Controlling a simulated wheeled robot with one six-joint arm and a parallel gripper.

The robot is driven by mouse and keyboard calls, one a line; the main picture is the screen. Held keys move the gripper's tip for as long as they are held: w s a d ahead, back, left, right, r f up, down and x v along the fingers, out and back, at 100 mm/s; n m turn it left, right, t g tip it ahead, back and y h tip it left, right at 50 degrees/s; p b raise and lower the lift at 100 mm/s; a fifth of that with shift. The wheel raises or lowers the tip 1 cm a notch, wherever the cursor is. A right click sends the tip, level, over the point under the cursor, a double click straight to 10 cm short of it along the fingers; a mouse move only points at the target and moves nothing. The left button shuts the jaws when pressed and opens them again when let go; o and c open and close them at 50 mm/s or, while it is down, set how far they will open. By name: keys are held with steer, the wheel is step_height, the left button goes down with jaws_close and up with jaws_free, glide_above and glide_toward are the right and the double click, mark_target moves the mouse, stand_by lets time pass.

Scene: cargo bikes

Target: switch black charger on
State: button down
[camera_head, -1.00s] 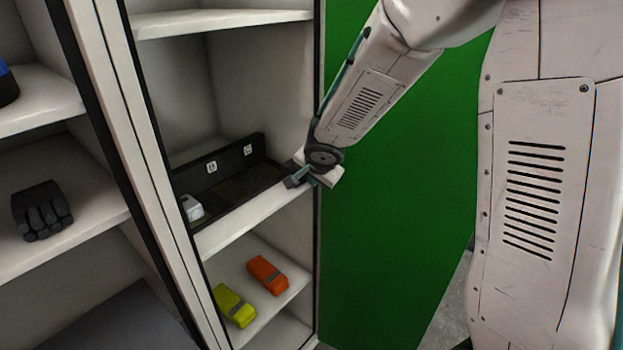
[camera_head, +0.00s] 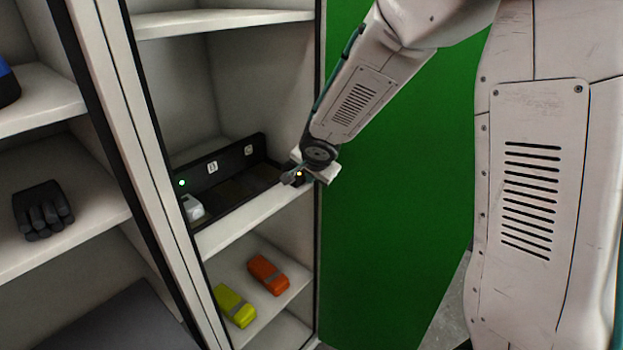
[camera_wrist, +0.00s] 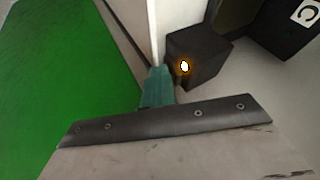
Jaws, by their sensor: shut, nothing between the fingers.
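The black charger (camera_head: 229,211) is a long tray with an upright back panel on the middle shelf of the cabinet. White letter labels show on its panel, and a green light (camera_head: 182,182) glows at its left end. My gripper (camera_head: 288,179) is shut and empty, close beside this box. In the wrist view its teal fingertips (camera_wrist: 158,73) are just left of the button; contact cannot be told.
A white block (camera_head: 193,208) sits at the charger's left end. Yellow (camera_head: 235,306) and orange (camera_head: 268,275) packs lie on the shelf below. A green panel (camera_head: 400,200) stands right of the cabinet. Black gloves (camera_head: 43,210) lie on the left shelf.

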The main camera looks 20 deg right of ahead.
steer(key=shift+r, duration=0.5)
steer(key=s+d+r, duration=0.1)
steer(key=s+r, duration=0.7)
steer(key=s, duration=0.1)
steer(key=shift+r, duration=0.3)
steer(key=shift+s, duration=0.1)
